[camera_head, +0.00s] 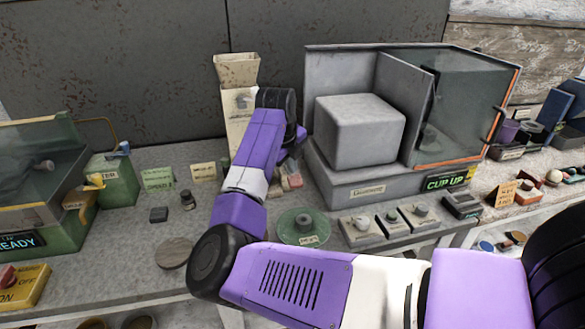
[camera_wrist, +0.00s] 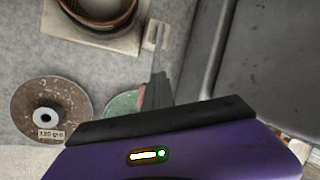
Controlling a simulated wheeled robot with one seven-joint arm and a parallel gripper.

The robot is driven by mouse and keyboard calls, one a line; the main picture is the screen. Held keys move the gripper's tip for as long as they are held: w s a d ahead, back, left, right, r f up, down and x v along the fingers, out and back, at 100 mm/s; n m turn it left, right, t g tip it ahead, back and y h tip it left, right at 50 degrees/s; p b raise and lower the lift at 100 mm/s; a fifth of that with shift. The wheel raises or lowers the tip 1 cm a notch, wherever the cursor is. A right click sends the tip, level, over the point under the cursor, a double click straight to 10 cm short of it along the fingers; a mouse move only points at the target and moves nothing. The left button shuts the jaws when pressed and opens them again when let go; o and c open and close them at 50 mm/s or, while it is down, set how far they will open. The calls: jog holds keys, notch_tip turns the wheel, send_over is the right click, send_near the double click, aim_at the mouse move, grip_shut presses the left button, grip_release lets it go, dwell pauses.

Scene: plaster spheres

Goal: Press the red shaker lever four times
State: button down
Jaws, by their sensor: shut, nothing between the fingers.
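A tall beige hopper-like unit (camera_head: 238,105) stands against the back wall in the head view; my arm covers part of it. Small reddish pieces (camera_head: 294,180) show just right of my forearm; I cannot tell whether one is the shaker lever. My gripper (camera_wrist: 157,82) points down in the wrist view, its thin grey fingers shut with nothing between them. A small reddish patch (camera_wrist: 142,96) shows beside the fingers, and I cannot tell whether they touch it. A beige slotted piece (camera_wrist: 154,36) lies just beyond the fingertips. In the head view my arm hides the fingers.
A grey booth with a block (camera_head: 360,130) and glass cover stands right of my arm. A green disc (camera_head: 303,225) and several small switch boxes (camera_head: 392,220) lie in front. A "120 grit" disc (camera_wrist: 35,95) and round pot (camera_wrist: 75,22) show in the wrist view.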

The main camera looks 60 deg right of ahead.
jog(key=shift+s+a+f, duration=0.15)
jog(key=shift+s+f, duration=0.05)
jog(key=shift+f, duration=0.35)
dwell(0.7)
jog(key=shift+w+d+r+p, duration=0.25)
jog(key=shift+r+p, duration=0.15)
jog(key=shift+r, duration=0.35)
jog(key=shift+w+d+r+p, duration=0.2)
jog(key=shift+r+p, duration=0.15)
jog(key=shift+r, duration=0.35)
jog(key=shift+w+d+r+p, duration=0.25)
jog(key=shift+r+p, duration=0.15)
jog(key=shift+r, duration=0.35)
notch_tip(320, 180, up, 5)
jog(key=p, duration=0.3)
send_over(289, 173)
jog(key=shift+s+f, duration=0.1)
jog(key=shift+f, duration=0.1)
